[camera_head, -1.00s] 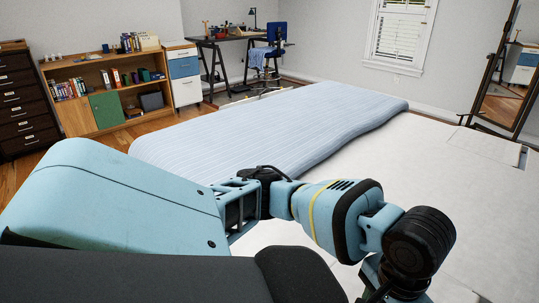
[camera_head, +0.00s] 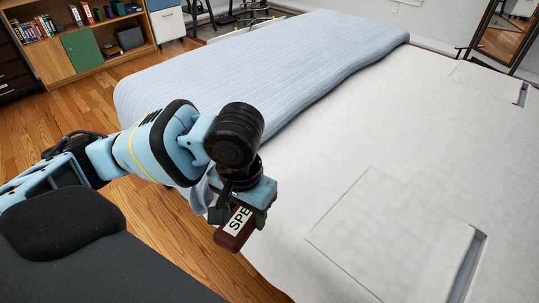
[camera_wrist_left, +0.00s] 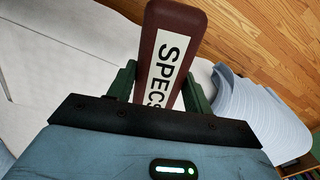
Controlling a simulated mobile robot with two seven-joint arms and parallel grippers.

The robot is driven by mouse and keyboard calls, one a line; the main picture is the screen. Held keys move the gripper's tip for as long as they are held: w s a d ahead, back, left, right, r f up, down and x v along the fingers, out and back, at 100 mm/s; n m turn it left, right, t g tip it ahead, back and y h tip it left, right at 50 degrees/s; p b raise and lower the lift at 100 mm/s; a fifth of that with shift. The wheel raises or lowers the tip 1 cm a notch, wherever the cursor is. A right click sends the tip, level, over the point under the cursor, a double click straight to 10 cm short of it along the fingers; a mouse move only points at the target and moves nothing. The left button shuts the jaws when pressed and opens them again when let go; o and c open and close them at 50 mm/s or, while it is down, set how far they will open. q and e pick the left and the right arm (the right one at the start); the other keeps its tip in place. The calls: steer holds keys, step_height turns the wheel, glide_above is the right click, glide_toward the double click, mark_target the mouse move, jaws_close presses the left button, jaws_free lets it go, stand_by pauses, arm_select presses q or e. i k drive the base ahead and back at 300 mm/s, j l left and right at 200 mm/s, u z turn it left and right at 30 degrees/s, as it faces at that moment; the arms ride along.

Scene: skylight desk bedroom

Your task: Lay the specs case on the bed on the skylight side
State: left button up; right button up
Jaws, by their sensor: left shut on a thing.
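The specs case (camera_head: 229,238) is dark red-brown with a white label reading SPECS. My left gripper (camera_head: 240,213) is shut on it and holds it near the bed's near left edge, with wooden floor behind it in the head view. In the left wrist view the case (camera_wrist_left: 168,50) stands out between the two dark green fingers of the gripper (camera_wrist_left: 163,88). The bed (camera_head: 330,165) has a white sheet, with a blue ribbed blanket (camera_head: 240,75) over its far left part. My right gripper is out of view.
Two flat white squares, perhaps pillows, lie on the sheet, one near (camera_head: 395,230) and one far (camera_head: 490,78). The sheet between them is clear. A low bookcase (camera_head: 85,48) stands at the back left, and a framed mirror (camera_head: 500,35) at the back right.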

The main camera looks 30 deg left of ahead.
mark_target(290, 180)
steer(key=i+j, duration=0.2)
steer(key=j, duration=0.15)
steer(key=i+j+u, duration=0.1)
steer(key=j, duration=0.25)
steer(key=i+j, duration=0.25)
steer(key=j, duration=0.1)
